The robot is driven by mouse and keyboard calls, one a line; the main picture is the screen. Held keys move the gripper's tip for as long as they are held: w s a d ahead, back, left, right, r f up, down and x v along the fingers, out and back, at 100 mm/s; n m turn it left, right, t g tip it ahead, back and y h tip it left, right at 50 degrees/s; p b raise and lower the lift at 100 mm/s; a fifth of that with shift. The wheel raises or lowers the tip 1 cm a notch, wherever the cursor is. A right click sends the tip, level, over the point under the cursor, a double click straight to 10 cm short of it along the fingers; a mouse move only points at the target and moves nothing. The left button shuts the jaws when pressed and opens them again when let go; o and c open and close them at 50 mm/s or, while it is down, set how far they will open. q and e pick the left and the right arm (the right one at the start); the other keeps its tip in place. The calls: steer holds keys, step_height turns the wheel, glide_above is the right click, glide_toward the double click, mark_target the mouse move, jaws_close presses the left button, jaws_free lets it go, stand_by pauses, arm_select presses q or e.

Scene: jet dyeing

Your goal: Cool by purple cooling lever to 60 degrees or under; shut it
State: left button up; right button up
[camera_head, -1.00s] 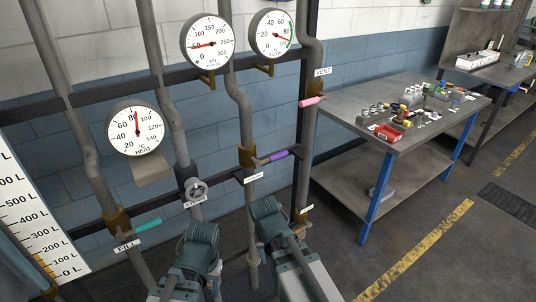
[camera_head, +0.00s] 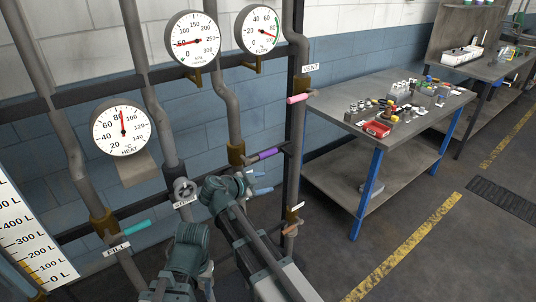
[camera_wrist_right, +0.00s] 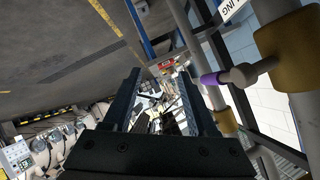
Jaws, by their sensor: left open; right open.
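The purple cooling lever (camera_head: 268,154) points right, across its pipe, from a brass valve (camera_head: 236,153). My right gripper (camera_head: 262,182) is just below the lever, open and empty. In the right wrist view, its fingers (camera_wrist_right: 160,78) stand apart, and the purple lever tip (camera_wrist_right: 210,79) lies outside them to the right. I cannot tell whether the finger touches it. The HEAT gauge (camera_head: 122,128) has its needle nearly straight up, a little past 80. My left arm (camera_head: 190,245) is at lower centre, with its gripper fingers hidden behind it.
A teal lever (camera_head: 137,228) is at FILL, and a pink lever (camera_head: 298,99) at VENT. Two more gauges hang above. A table (camera_head: 345,113) with several small items stands right. Vertical pipes crowd the lever.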

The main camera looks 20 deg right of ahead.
mark_target(268, 153)
steer(key=w+a+r+m+t+h, duration=0.2)
steer(key=w+a+r+m+t, duration=0.1)
steer(key=w+a+r+m, duration=0.15)
steer(key=shift+n, duration=0.25)
steer(key=b+x, duration=0.1)
steer(key=x, duration=0.5)
steer(key=b+x, duration=0.1)
steer(key=x, duration=0.5)
steer(key=shift+s+d+r+b, duration=0.1)
steer(key=shift+d+r+b, duration=0.15)
steer(key=shift+b, duration=0.05)
jaws_close()
stand_by(0.8)
